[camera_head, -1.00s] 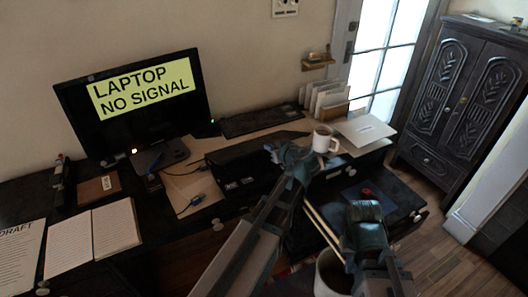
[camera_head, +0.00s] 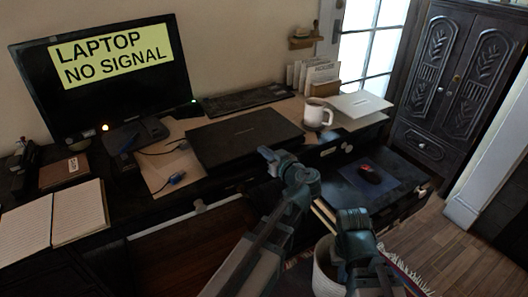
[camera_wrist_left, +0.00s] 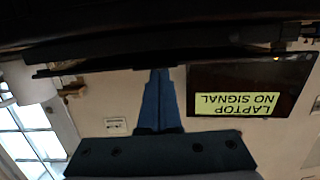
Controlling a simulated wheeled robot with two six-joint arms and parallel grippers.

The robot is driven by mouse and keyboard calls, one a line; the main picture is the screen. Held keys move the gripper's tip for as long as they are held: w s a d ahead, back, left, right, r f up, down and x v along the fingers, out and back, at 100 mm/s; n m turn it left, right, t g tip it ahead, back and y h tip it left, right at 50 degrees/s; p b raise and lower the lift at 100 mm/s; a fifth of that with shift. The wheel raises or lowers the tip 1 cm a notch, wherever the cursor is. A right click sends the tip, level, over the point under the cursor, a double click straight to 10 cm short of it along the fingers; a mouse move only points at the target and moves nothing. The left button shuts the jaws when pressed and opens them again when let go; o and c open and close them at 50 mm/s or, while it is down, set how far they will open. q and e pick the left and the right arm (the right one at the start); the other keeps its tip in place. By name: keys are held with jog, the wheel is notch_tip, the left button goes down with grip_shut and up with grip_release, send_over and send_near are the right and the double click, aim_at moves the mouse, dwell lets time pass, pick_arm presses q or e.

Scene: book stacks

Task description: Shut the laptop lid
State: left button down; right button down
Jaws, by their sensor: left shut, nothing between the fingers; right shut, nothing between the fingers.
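The black laptop (camera_head: 245,137) lies on the desk in the head view, its lid looking flat on its base. Its dark top faces up. My left gripper (camera_head: 268,154) is shut and empty, just in front of the laptop's front edge; I cannot tell whether it touches. In the left wrist view, its blue fingers (camera_wrist_left: 158,98) are together, with a thin dark slab just beyond their tips. My right gripper (camera_head: 350,218) is shut by the open drawer, its fingertips hard to make out.
A monitor (camera_head: 105,85) reading "LAPTOP NO SIGNAL" stands behind left. A keyboard (camera_head: 248,99) lies behind the laptop, a white mug (camera_head: 317,114) to its right. An open drawer holds a mouse (camera_head: 370,173). A notebook (camera_head: 55,220) lies left. A bin (camera_head: 327,270) stands below.

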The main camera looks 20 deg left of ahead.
notch_tip(320, 180, down, 2)
jog(key=shift+s+f+b, duration=0.1)
jog(key=shift+f+b, duration=0.05)
jog(key=shift+b, duration=0.7)
jog(key=shift+d, duration=0.1)
